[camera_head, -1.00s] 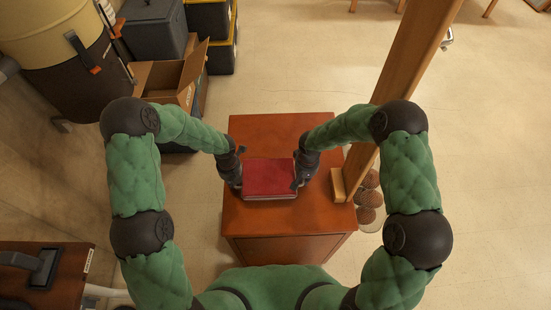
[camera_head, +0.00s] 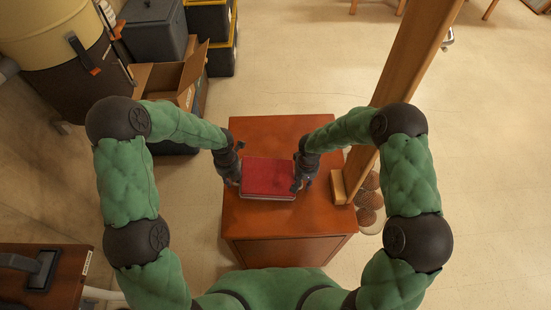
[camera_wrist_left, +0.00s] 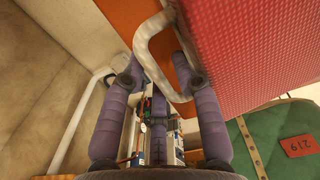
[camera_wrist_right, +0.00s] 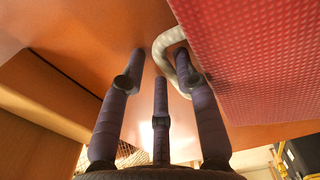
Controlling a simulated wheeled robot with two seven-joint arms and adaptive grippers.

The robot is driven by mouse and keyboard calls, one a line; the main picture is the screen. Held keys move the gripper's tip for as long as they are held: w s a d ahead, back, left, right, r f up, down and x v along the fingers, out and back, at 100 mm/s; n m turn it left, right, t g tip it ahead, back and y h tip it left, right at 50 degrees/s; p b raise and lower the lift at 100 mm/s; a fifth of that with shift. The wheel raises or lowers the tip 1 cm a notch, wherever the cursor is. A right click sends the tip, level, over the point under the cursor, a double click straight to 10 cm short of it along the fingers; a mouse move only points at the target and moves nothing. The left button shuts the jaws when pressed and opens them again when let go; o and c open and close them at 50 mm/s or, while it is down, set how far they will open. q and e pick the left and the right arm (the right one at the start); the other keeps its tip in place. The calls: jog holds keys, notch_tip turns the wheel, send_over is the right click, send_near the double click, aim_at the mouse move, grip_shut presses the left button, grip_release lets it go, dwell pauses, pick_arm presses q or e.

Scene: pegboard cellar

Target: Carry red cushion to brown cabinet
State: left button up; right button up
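The red cushion (camera_head: 268,177), with a dotted weave, lies flat on the top of the brown cabinet (camera_head: 285,135). It fills the upper right of the left wrist view (camera_wrist_left: 260,50) and the right wrist view (camera_wrist_right: 265,50). A pale loop handle shows at its side in each wrist view, (camera_wrist_left: 150,50) and (camera_wrist_right: 160,45). My left gripper (camera_head: 231,180) is at the cushion's left side, fingers spread near the handle. My right gripper (camera_head: 298,184) is at its right side, fingers also spread, one overlapping the handle. Whether the fingers touch the handles is unclear.
A wooden post (camera_head: 400,90) rises just right of the cabinet. Round brown objects (camera_head: 367,200) lie at its foot. An open cardboard box (camera_head: 178,82) and dark bins (camera_head: 155,30) stand back left. A brown table (camera_head: 55,275) is front left. Floor behind the cabinet is clear.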

pick_arm(q)
jog(key=shift+r, duration=1.95)
pick_arm(e)
notch_tip(320, 180, up, 8)
